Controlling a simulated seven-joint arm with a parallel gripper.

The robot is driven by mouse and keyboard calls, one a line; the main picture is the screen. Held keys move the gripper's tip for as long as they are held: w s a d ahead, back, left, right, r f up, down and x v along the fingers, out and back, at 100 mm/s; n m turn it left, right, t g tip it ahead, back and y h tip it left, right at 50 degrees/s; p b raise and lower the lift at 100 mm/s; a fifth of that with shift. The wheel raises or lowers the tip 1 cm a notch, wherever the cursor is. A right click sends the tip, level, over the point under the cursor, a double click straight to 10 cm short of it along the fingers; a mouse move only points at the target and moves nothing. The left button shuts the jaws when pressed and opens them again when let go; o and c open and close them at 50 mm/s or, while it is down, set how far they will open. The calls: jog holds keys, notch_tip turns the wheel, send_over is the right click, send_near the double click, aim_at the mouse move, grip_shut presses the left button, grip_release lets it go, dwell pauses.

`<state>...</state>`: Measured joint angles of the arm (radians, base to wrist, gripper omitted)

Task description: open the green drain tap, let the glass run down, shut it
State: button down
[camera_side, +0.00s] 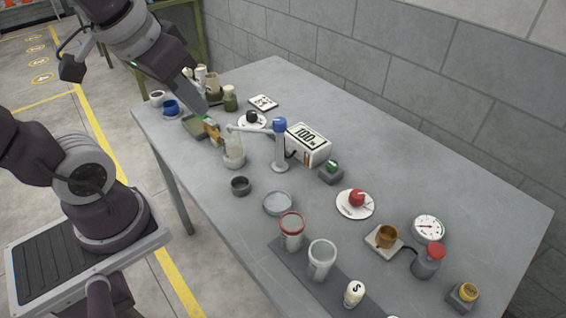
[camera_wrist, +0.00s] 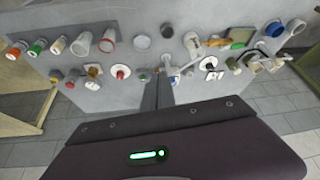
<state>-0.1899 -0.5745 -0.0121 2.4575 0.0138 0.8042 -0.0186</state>
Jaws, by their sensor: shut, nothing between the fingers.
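The drain tap shows as an orange-brown body (camera_side: 213,133) with a small green part beside the clear glass (camera_side: 233,154). In the wrist view the tap's green part (camera_wrist: 237,46) lies to the right of its orange body, and the glass (camera_wrist: 192,42) to the left. My gripper (camera_side: 204,111) is shut and empty, pointing down close to the tap and partly covering it in the side view. Whether it touches the tap I cannot tell. In the wrist view my gripper (camera_wrist: 159,76) shows as narrow dark fingers. The liquid level in the glass is too small to read.
A grey tray (camera_side: 193,126), blue mug (camera_side: 171,107) and dark cup (camera_side: 240,186) stand near. A green knob (camera_side: 331,166) sits on a separate grey block.

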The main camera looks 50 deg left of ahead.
jog(key=s+d+m+h, duration=0.1)
jog(key=s+d+m, duration=0.1)
jog(key=s+d, duration=0.2)
jog(key=w+a+f+n+g, duration=0.1)
jog(key=w+a+n, duration=1.2)
jog(key=n, duration=0.8)
jog(key=s+a+f+n+g, duration=0.15)
jog(key=a+f+n, duration=0.25)
jog(key=a+n, duration=0.5)
jog(key=s+a+f+n, duration=0.2)
jog(key=a+f+n, duration=0.2)
jog(key=a+n, duration=0.55)
jog(key=m, duration=0.2)
send_near(205, 117)
jog(key=s+f, duration=0.4)
jog(key=w+f, duration=0.1)
jog(key=w, duration=0.1)
jog(key=w+a+f, duration=0.1)
jog(key=shift+w+a+f, duration=0.15)
jog(key=shift+w+f, duration=0.05)
jog(key=shift+w, duration=0.2)
